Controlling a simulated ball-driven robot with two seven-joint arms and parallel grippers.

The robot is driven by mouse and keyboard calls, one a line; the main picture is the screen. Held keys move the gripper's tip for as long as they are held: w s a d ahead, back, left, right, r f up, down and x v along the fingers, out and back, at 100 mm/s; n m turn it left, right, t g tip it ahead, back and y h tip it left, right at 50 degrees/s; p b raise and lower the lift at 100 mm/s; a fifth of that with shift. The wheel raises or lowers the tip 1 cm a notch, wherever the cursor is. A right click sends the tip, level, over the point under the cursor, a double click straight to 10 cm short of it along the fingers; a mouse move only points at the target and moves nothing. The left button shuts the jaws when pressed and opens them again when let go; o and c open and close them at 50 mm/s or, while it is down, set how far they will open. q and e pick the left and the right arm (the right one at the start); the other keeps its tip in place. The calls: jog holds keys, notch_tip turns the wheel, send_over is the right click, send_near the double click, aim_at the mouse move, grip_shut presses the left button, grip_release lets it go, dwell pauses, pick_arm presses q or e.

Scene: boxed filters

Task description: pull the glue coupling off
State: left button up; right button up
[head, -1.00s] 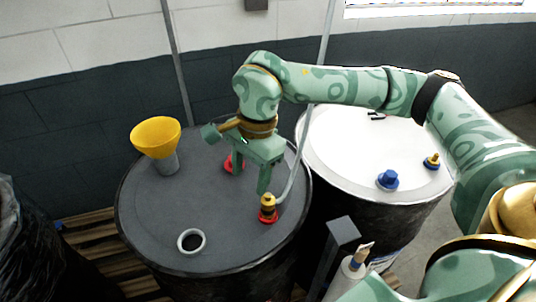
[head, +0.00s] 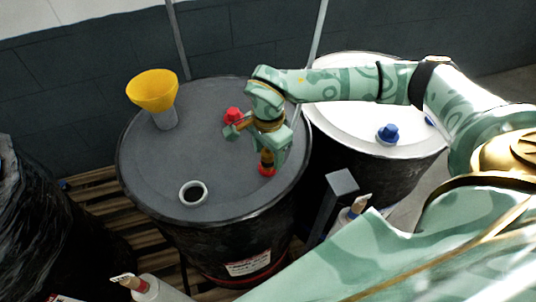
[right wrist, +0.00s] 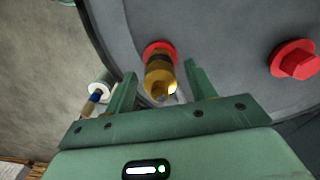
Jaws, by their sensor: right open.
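The brass coupling (head: 267,158) stands upright on a red fitting (head: 267,171) near the right edge of the dark drum's lid (head: 160,180). My right gripper (head: 268,150) is above the lid with its fingers pointing down at the coupling. In the right wrist view the coupling (right wrist: 160,78) stands between the two spread fingers of my right gripper (right wrist: 161,74), with gaps on both sides. The gripper is open and holds nothing. The hose is mostly hidden by my arm in the head view. My left gripper is not in view.
A yellow funnel (head: 152,92) and an open round port (head: 193,193) are on the dark lid. A red plug (head: 233,115) is near my gripper. A white-lidded drum (head: 350,120) with a blue cap (head: 387,134) stands at right. A grey post (head: 341,182) rises in front.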

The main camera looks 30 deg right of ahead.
jog(key=shift+f, duration=0.85)
jog(key=c, duration=1.2)
jog(key=shift+o, duration=0.2)
jog(key=shift+r, duration=0.15)
jog(key=shift+r+p, duration=2.5)
jog(key=shift+r, duration=0.3)
notch_tip(320, 180, up, 9)
jog(key=p, duration=0.8)
